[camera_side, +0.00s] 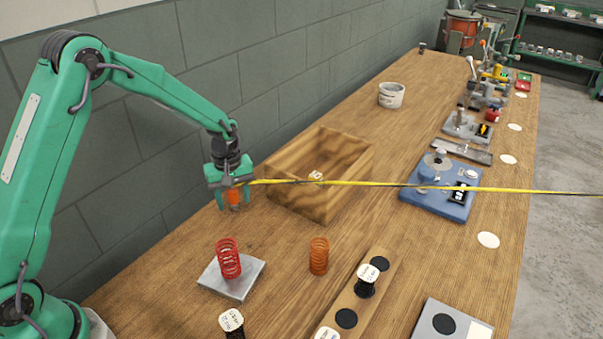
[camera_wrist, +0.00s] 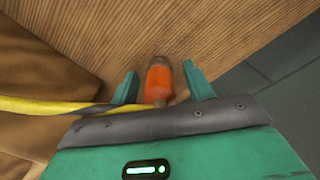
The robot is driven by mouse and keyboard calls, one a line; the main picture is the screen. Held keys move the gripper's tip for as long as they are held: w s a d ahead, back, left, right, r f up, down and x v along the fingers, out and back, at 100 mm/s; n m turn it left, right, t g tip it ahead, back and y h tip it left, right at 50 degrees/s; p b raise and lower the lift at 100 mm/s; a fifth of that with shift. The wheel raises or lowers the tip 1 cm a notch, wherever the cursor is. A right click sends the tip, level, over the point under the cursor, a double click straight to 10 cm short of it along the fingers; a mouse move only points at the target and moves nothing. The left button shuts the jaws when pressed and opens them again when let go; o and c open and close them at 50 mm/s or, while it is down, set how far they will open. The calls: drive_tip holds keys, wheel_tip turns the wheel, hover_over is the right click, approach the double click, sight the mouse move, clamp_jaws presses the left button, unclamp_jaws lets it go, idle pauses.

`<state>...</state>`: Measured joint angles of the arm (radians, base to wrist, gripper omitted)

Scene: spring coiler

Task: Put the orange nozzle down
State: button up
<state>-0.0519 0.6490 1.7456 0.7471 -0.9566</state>
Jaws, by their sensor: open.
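The orange nozzle (camera_wrist: 159,80) sits between the two fingers of my gripper (camera_wrist: 161,88) in the wrist view, with a gap to each finger. It joins a yellow hose or cable (camera_wrist: 45,105) that runs off to the left there. In the side view my gripper (camera_side: 234,200) points down beside the wooden box, with the orange nozzle (camera_side: 234,197) between its fingers, low over the bench. The fingers are open. I cannot tell exactly how the nozzle's lower end meets the wood.
The wooden box (camera_side: 345,185) stands just right of my gripper, with the yellow line stretched across it. A red spring (camera_side: 228,258) on a metal plate (camera_side: 246,281) and an orange spring (camera_side: 319,256) stand nearer. A blue-based device (camera_side: 442,202) is at right. The wall is close behind.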

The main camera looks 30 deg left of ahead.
drive_tip(key=shift+c, duration=0.2)
drive_tip(key=c, duration=1.1)
drive_tip(key=shift+r, duration=0.1)
drive_tip(key=shift+w+r, duration=0.1)
drive_tip(key=shift+r, duration=0.7)
wheel_tip(320, 180, up, 2)
drive_tip(key=shift+r, duration=0.2)
drive_tip(key=s+d+r, duration=0.5)
drive_tip(key=d+r, duration=0.1)
drive_tip(key=d, duration=0.4)
drive_tip(key=shift+s+d+r, duration=0.15)
drive_tip(key=shift+s+r, duration=0.15)
drive_tip(key=shift+r, duration=0.1)
drive_tip(key=shift+r, duration=0.1)
